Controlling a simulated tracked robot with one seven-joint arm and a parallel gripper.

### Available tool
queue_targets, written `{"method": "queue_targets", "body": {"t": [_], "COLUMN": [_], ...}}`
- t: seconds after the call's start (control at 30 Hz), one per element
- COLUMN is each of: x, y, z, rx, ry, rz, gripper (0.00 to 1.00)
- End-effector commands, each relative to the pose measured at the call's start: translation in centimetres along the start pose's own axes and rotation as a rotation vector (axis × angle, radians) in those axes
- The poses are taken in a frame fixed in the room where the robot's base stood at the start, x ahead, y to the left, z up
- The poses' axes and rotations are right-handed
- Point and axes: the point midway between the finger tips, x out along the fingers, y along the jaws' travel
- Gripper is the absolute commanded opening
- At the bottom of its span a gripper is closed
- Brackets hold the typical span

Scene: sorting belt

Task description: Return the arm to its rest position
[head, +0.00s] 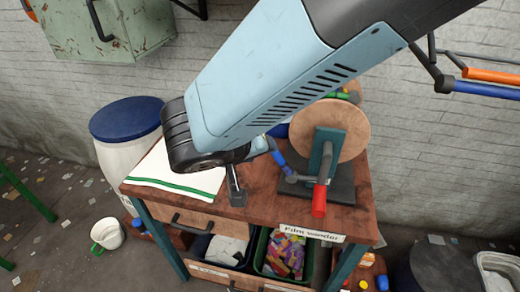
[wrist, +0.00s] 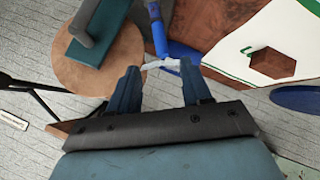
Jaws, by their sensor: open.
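My blue-grey arm reaches from the upper right of the head view over a wooden bench (head: 262,212). My gripper (wrist: 160,78) shows in the wrist view with its two dark blue fingers apart and nothing clearly held between them.
A white green-striped cloth (head: 150,172) lies on the bench's left. A blue-lidded barrel (head: 125,118) stands at left. A green metal box (head: 125,35) hangs above. Blue and orange bars (head: 488,88) jut in at upper right.

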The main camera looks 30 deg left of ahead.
Motion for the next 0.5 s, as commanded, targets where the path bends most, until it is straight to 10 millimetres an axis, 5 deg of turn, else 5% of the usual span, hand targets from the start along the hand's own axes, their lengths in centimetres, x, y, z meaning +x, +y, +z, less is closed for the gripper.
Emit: {"method": "queue_targets", "body": {"t": [0.33, 0.5], "x": [0.2, 1.2], "y": [0.3, 3.8], "z": [-0.1, -0.4], "rx": [0.003, 0.028], "ry": [-0.003, -0.051], "rz": [0.003, 0.030], "gripper": [0.48, 0.48]}}
